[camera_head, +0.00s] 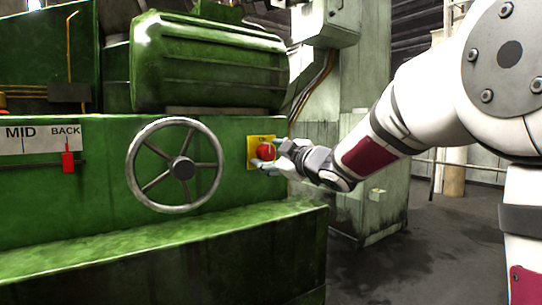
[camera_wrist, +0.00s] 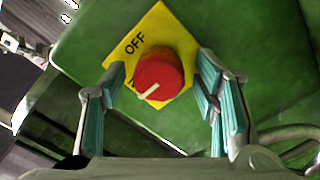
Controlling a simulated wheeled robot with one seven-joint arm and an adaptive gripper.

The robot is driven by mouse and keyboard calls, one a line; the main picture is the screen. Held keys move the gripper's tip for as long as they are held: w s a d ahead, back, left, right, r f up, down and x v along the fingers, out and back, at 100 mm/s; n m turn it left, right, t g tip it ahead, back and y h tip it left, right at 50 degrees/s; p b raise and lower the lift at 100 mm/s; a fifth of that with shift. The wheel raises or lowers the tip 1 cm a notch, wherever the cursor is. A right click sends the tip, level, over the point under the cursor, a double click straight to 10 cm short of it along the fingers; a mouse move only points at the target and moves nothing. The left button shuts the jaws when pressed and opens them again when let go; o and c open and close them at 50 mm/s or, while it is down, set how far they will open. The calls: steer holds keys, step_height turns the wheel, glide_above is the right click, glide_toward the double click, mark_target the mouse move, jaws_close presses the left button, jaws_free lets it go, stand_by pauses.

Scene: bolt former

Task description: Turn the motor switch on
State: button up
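The motor switch is a round red knob (camera_head: 265,152) on a yellow plate (camera_head: 251,142) fixed to the green machine's front, right of the handwheel. In the wrist view the knob (camera_wrist: 162,70) sits between my fingers, on its yellow plate (camera_wrist: 158,22). "OFF" is printed at the plate's upper left; another label is mostly hidden by the knob. The knob's white mark points to the lower left in that view. My gripper (camera_wrist: 161,70) is open, with teal-padded fingers either side of the knob and visible gaps. In the head view my gripper (camera_head: 278,158) is at the knob from the right.
A grey spoked handwheel (camera_head: 181,168) stands out left of the switch. A red slider (camera_head: 68,161) hangs under a "MID/BACK" scale (camera_head: 40,138) at far left. A green ledge (camera_head: 160,230) juts out below. Open floor (camera_head: 450,240) lies to the right.

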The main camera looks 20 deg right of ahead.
steer(key=v, duration=1.2)
stand_by(0.3)
